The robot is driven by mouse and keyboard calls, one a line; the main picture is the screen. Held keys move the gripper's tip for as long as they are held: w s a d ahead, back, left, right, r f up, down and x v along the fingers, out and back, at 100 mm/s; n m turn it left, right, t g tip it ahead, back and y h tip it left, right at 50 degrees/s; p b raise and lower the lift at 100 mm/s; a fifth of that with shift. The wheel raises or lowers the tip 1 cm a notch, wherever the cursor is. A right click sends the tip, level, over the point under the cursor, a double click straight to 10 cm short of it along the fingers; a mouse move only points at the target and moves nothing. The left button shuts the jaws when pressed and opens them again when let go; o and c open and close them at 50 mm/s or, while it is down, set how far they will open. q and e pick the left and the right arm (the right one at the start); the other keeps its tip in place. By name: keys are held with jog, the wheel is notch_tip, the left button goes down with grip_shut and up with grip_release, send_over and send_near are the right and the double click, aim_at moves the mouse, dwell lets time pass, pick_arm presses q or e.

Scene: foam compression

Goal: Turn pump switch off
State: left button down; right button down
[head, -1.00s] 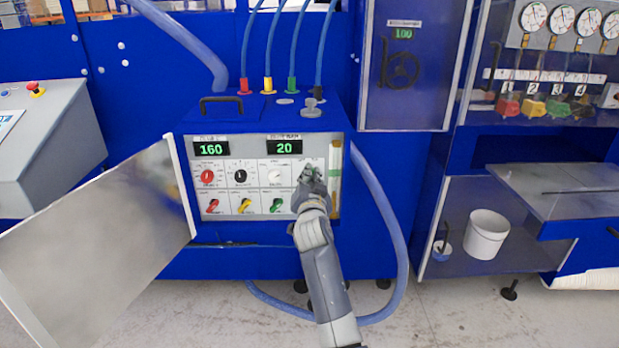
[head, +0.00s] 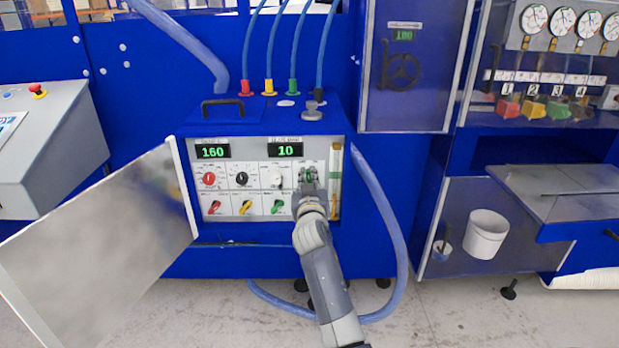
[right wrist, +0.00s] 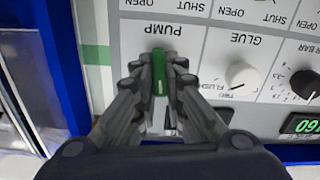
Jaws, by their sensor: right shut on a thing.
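The blue pump unit (head: 265,122) stands in the middle of the head view with its control panel (head: 327,204) facing me. My right gripper (head: 309,178) is at the panel's upper right, covering the switch there. In the right wrist view, my right gripper (right wrist: 159,84) is shut on the green pump switch (right wrist: 159,74), one finger on each side, beside the PUMP label. That view is upside down. The white glue knob (right wrist: 243,76) is next to it. The displays read 160 (head: 212,151) and 10 (head: 285,149). My left gripper is not in view.
The open metal door (head: 105,235) hangs at the left of the panel. Red, yellow and green knobs sit in the panel's lower row. A blue hose (head: 392,225) curves down on the right. A white bucket (head: 486,234) stands in the right cabinet.

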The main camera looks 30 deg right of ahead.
jog(key=shift+n+p, duration=0.45)
jog(key=shift+n, duration=1.75)
jog(key=shift+r, duration=0.1)
jog(key=c, duration=1.7)
grip_release()
jog(key=shift+w, duration=0.1)
jog(key=shift+o, duration=0.2)
jog(key=v, duration=1.2)
jog(key=shift+d+f, duration=0.1)
jog(key=shift+f, duration=0.1)
